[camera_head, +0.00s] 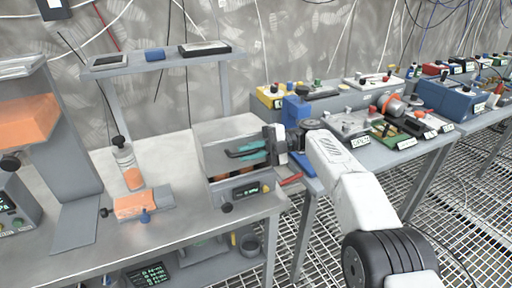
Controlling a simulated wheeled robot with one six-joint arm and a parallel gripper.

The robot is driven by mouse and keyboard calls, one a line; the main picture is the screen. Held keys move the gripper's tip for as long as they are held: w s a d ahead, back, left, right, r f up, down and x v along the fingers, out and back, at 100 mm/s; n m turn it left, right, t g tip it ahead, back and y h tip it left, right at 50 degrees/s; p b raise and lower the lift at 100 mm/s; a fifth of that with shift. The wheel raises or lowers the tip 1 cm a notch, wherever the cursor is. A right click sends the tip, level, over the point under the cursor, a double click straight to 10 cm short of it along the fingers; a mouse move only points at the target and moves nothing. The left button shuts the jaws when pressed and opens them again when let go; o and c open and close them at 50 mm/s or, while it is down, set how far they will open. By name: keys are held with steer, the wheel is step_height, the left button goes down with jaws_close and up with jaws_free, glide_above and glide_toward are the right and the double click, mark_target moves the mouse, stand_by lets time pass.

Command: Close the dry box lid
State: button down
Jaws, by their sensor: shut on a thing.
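The dry box (217,190) is a grey box with a small display on its front, near the right end of the steel bench. Its lid (222,133) is a pale grey panel at the back and stands raised, so the box is open. My gripper (256,150) reaches in from the right, over the box's right side. Dark and teal parts show at its end, over the box opening. The jaws are shut, apparently on the lid near its right edge, but the contact is small and partly hidden by the gripper.
A clear bottle with orange contents (131,168) and an orange-topped block (142,204) stand left of the box. A shelf (130,64) is behind. A blue device (296,110) and a second bench with instruments are close on the right. Bare bench (190,235) lies in front.

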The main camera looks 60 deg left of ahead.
steer(key=shift+w+f, duration=0.15)
steer(key=shift+f, duration=0.25)
steer(key=shift+w+d, duration=0.1)
steer(key=shift+w, duration=0.05)
steer(key=c, duration=1.5)
jaws_free()
steer(key=shift+w, duration=0.15)
steer(key=shift+o, duration=0.2)
steer(key=shift+s+r, duration=0.1)
steer(key=shift+s, duration=0.1)
